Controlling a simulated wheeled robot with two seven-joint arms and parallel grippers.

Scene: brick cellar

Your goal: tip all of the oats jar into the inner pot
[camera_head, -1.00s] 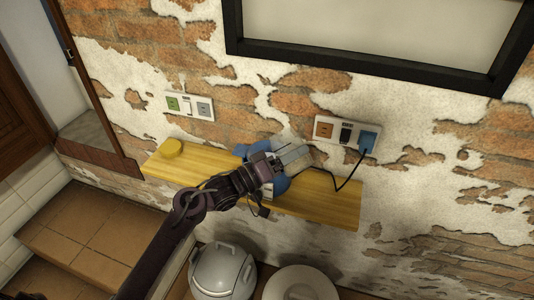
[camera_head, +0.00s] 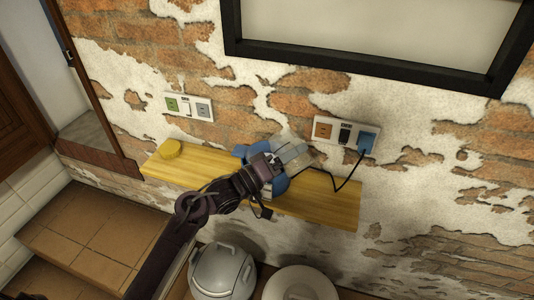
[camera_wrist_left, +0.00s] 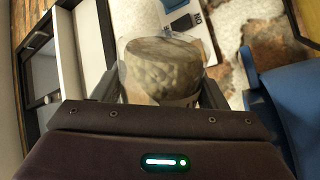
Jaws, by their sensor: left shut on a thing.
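My left gripper (camera_head: 277,161) is shut on the oats jar (camera_head: 291,147), a clear jar with pale contents, and holds it over the wooden shelf. In the left wrist view the jar (camera_wrist_left: 165,72) sits between the fingers, with the lumpy oats showing inside. A blue appliance (camera_head: 279,184) stands on the shelf behind and below the gripper, partly hidden by it. It also shows at the right of the left wrist view (camera_wrist_left: 287,98). I cannot make out an inner pot; the arm and jar cover the appliance's middle. My right gripper is not in view.
A black cord runs to the right wall socket (camera_head: 347,134). Below the shelf stand a grey lidded appliance (camera_head: 222,272) and a white round object (camera_head: 300,284).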

